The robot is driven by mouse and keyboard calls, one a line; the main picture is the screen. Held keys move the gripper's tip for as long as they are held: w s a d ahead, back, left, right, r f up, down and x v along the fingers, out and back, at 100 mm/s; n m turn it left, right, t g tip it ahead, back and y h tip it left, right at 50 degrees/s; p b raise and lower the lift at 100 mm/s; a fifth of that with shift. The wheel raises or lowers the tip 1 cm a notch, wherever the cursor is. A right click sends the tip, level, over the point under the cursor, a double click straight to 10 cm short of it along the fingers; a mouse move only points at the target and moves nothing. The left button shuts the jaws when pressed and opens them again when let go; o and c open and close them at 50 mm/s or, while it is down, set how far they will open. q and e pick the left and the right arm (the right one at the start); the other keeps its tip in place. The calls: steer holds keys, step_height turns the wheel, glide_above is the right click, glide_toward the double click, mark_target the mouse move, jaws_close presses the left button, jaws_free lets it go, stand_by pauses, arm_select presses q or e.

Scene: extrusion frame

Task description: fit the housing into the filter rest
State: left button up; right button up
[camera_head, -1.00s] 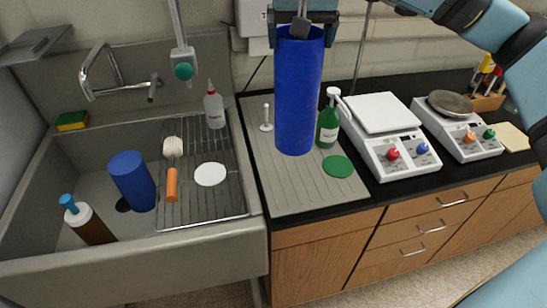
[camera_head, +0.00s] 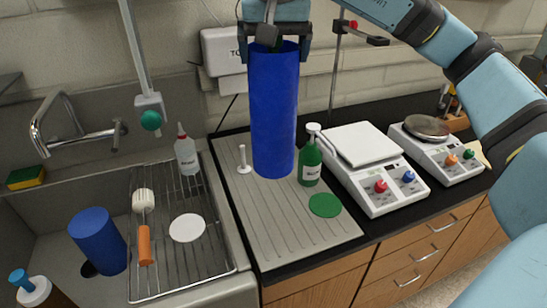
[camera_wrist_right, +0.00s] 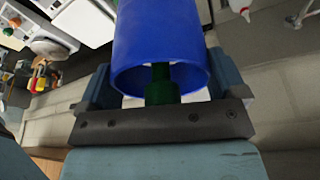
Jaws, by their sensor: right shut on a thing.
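The housing appears to be the tall blue cylinder (camera_head: 274,115); no label confirms it. My right gripper (camera_head: 274,42) is shut on its upper end and holds it upright in front of the ribbed drainboard. In the right wrist view the blue cylinder (camera_wrist_right: 160,35) sits between the fingers of my right gripper (camera_wrist_right: 160,85), its open end facing the camera. A dark green stepped piece (camera_wrist_right: 161,88) shows at that opening. I cannot tell which thing is the filter rest. My left gripper is not in view.
The drainboard (camera_head: 285,225) carries a white peg stand (camera_head: 243,163), green bottle (camera_head: 310,165) and green disc (camera_head: 325,205). Two scales (camera_head: 385,190) (camera_head: 450,165) stand to the right. The sink at left holds a shorter blue cylinder (camera_head: 98,240) and a rack (camera_head: 170,265).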

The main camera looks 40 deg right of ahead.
mark_target(274, 133)
step_height(274, 133, down, 16)
steer(key=shift+d+f, duration=0.1)
steer(key=shift+f, duration=0.05)
steer(key=shift+f+b, duration=0.2)
steer(key=shift+b, duration=0.1)
steer(key=o, duration=1.2)
steer(key=shift+o, duration=0.2)
